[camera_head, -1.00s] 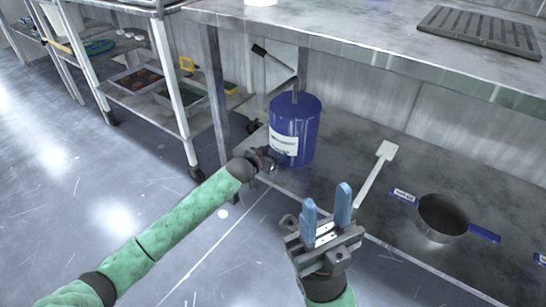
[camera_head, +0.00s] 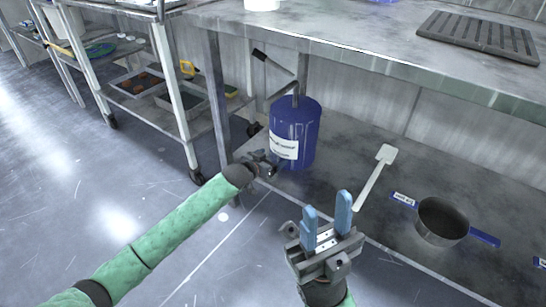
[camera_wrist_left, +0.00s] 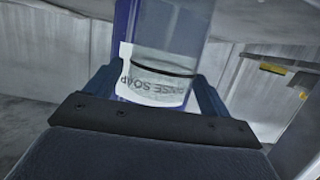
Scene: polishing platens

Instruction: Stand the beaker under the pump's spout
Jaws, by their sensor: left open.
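The pump is on a blue drum (camera_head: 306,135) with a white label, standing on the lower shelf. Its dark handle (camera_head: 259,53) slants up to the left, and a thin bent spout (camera_head: 279,92) reaches left from the top. My left gripper (camera_head: 268,164) is low at the drum's front left side, fingers open. In the left wrist view, a clear beaker (camera_wrist_left: 168,85) appears upright between the open fingers, with the drum and its label seen through it. I cannot make out the beaker in the head view. My right gripper (camera_head: 327,213) is open and empty, fingers pointing up, in front of the shelf edge.
A white scraper (camera_head: 376,177) and a dark pan (camera_head: 441,221) with blue handles lie on the lower shelf right of the drum. The bench top (camera_head: 350,50) overhangs the shelf. A cart (camera_head: 150,100) with trays stands at the left.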

